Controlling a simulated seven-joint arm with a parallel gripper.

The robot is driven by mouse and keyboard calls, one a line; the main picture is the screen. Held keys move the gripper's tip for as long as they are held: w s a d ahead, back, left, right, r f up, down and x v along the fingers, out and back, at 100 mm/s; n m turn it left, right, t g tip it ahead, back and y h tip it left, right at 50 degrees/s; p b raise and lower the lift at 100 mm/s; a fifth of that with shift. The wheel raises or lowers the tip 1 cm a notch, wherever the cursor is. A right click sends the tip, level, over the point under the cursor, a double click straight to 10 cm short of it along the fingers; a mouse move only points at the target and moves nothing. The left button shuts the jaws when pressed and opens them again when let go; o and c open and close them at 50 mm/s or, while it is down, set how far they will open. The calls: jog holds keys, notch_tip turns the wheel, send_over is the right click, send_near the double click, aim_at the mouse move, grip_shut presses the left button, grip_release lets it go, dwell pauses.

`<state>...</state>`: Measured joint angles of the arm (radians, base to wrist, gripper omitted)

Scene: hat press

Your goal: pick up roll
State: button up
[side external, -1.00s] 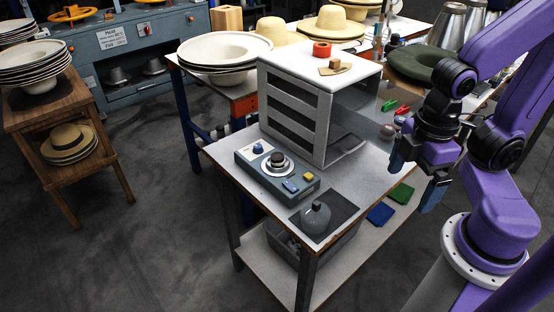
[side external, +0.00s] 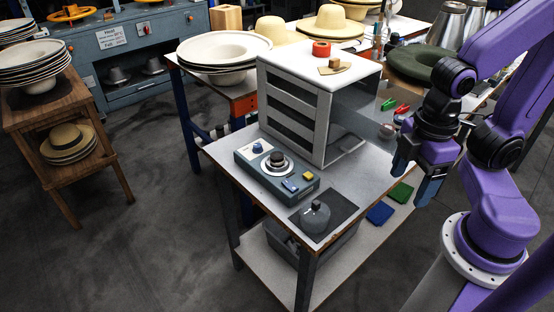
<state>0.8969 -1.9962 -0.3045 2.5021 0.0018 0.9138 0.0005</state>
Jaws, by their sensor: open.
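A red-orange roll (side external: 321,48), like a roll of tape, lies flat on top of the white slatted cabinet (side external: 292,74), near its back edge. My gripper (side external: 413,180) hangs at the right, beside the right edge of the small table, with its fingers pointing down. It is open, with nothing seen between the fingers. It is well apart from the roll, lower in the picture and to the right of it.
A small wooden piece (side external: 334,65) lies near the roll on the cabinet. A control box (side external: 276,172) and a grey round weight (side external: 315,216) stand in front. A green hat (side external: 412,62) and straw hats (side external: 332,22) are behind. Open floor lies left.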

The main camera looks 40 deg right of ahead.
jog(key=w+a+f+n+t+h, duration=0.1)
jog(key=w+a+f+n+h, duration=0.25)
jog(key=w, duration=0.65)
jog(key=w+a+f+n+t+h, duration=0.1)
jog(key=w+a+n+h, duration=0.1)
jog(key=w+a+h, duration=0.5)
jog(key=n+t+h, duration=0.3)
jog(key=n, duration=0.2)
send_near(276, 157)
jog(key=x, duration=0.3)
jog(key=shift+s+d+f+m, duration=0.1)
jog(key=shift+s+f+m, duration=0.1)
jog(key=shift+s+m, duration=0.05)
jog(key=shift+w+x, duration=0.15)
jog(key=shift+x, duration=1.2)
jog(key=shift+w+x, duration=0.1)
jog(key=shift+x, duration=1.3)
jog(key=shift+r, duration=0.2)
jog(key=c, duration=1.2)
